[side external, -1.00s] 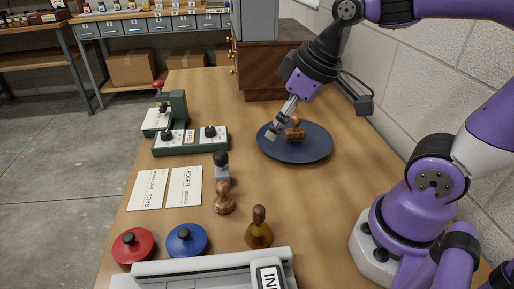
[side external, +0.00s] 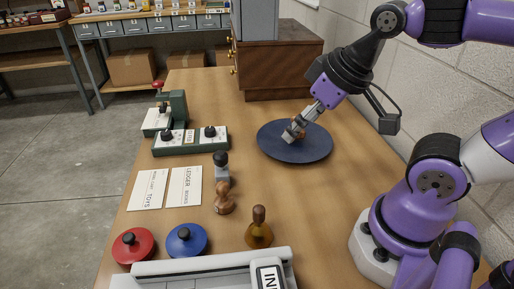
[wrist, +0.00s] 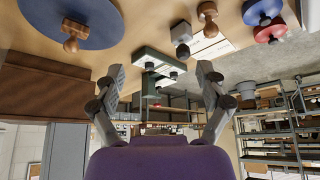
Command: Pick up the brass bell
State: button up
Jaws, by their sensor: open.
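The brass bell (side external: 259,236), amber-gold with a dark brown upright handle, stands on the bench at the near middle in the side view. I cannot make it out in the wrist view. My gripper (side external: 291,137) is well behind the bell, over the dark blue plate (side external: 275,152), and tilted down to the left. Its two fingers stand apart with nothing between them in the wrist view (wrist: 160,80). A wooden stamp (wrist: 71,44) sits on the plate. In the side view my gripper partly hides it, and I cannot tell the gap between them.
A wooden stamp (side external: 224,199) and a black-knobbed stamp (side external: 221,172) stand left of the bell, with blue (side external: 187,241) and red (side external: 131,246) knobbed discs. A grey-white tray (side external: 200,266) lies just in front. A wooden cabinet (side external: 275,75) stands behind. Bench right of the bell is clear.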

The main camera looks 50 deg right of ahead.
dwell(0.3)
jog(key=c, duration=0.4)
jog(key=n+g, duration=0.5)
jog(key=n, duration=0.1)
send_over(258, 208)
notch_tip(258, 208, down, 3)
jog(key=shift+s+r, duration=0.1)
jog(key=shift+s, duration=0.05)
jog(key=shift+g, duration=0.3)
notch_tip(258, 208, down, 5)
jog(key=shift+a+r, duration=0.1)
jog(key=shift+f, duration=2.85)
